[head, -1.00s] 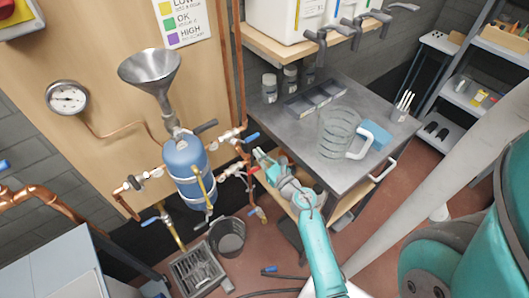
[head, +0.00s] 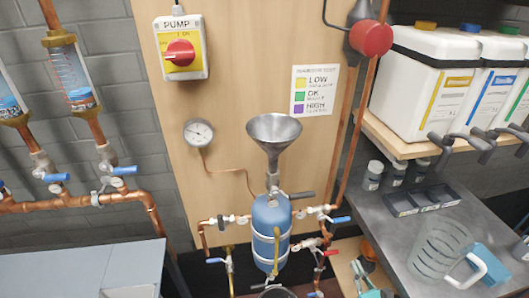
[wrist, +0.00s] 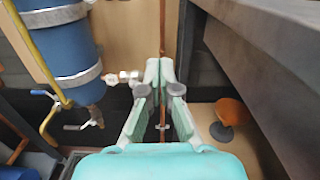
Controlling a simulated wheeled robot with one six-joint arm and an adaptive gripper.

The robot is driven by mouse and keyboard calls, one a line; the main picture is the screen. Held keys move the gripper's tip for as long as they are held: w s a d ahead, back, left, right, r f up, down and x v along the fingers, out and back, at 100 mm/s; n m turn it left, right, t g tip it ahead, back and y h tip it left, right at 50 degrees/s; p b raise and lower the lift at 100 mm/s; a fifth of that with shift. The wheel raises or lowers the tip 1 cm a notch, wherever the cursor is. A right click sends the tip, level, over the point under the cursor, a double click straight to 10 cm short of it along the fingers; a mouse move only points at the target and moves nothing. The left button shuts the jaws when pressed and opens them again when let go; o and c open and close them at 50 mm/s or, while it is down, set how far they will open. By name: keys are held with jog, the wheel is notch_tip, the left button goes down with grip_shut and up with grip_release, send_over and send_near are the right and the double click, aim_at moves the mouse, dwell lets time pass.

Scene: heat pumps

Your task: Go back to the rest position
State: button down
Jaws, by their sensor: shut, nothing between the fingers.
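My gripper (wrist: 160,75) is shut and empty in the wrist view, its two pale green fingers meeting in front of a copper pipe and the wooden panel. In the head view only a small teal part of my arm shows at the bottom edge, right of centre; the fingers are hard to make out there. The blue tank (head: 271,235) with the metal funnel (head: 274,130) stands on the panel to the left of the arm. The blue tank (wrist: 75,50) also shows at the left of the wrist view.
The grey workbench (head: 395,235) is at the right, with a glass jug (head: 438,248) on it. Its dark edge (wrist: 275,60) is close to the right of my gripper. An orange object (wrist: 231,111) sits on the lower shelf. Copper pipes and valves surround the tank.

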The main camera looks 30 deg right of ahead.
jog(key=s+a+r+m+y, duration=0.1)
jog(key=s+a+r+m, duration=0.1)
jog(key=s+a+m, duration=0.5)
jog(key=s+a+r+m+y, duration=0.1)
jog(key=s+a+r+m, duration=0.1)
jog(key=a+m, duration=0.8)
jog(key=s+a+r+m+g+y, duration=0.1)
jog(key=s+a+r+m, duration=0.1)
jog(key=s+a+m, duration=0.2)
jog(key=s+a+r+m+g+y, duration=0.2)
jog(key=s+a+r+m, duration=0.1)
jog(key=s+m, duration=0.8)
jog(key=shift+a+m, duration=0.6)
jog(key=shift+a, duration=0.2)
